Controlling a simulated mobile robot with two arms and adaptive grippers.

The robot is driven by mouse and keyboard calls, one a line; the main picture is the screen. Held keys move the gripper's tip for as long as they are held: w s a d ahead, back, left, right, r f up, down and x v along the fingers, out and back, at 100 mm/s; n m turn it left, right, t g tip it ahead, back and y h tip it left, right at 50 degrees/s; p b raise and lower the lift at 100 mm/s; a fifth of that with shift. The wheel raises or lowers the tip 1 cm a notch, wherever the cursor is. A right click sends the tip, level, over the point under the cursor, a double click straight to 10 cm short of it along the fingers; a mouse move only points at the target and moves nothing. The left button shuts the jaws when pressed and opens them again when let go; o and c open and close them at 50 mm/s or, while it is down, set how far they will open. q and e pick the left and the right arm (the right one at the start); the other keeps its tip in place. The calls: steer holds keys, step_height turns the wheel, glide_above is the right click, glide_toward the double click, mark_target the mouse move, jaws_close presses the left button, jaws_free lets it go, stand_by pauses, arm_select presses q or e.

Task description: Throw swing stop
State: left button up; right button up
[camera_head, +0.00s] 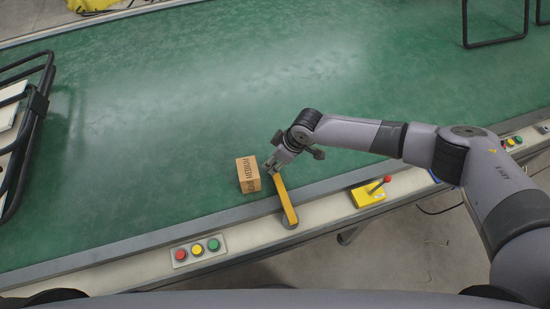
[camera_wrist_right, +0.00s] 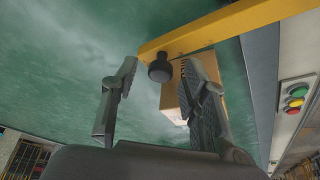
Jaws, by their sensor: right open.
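The swing stop is a yellow bar (camera_head: 286,202) pivoted on the conveyor's near rail, reaching a short way over the green belt. In the right wrist view the yellow bar (camera_wrist_right: 225,28) crosses the top, with a dark round knob (camera_wrist_right: 159,71) under its end. My right gripper (camera_head: 275,165) is at the bar's belt-side end. In the wrist view my right gripper (camera_wrist_right: 159,68) is open, its fingers on either side of the knob; I cannot tell whether they touch it. My left gripper is not in view.
A cardboard box (camera_head: 248,175) marked MEDIUM sits on the belt (camera_head: 180,110), just left of the bar. Black-framed loungers (camera_head: 38,103) stand at the left. The middle belt is clear.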

jaws_close()
stand_by(0.4)
stand_by(0.4)
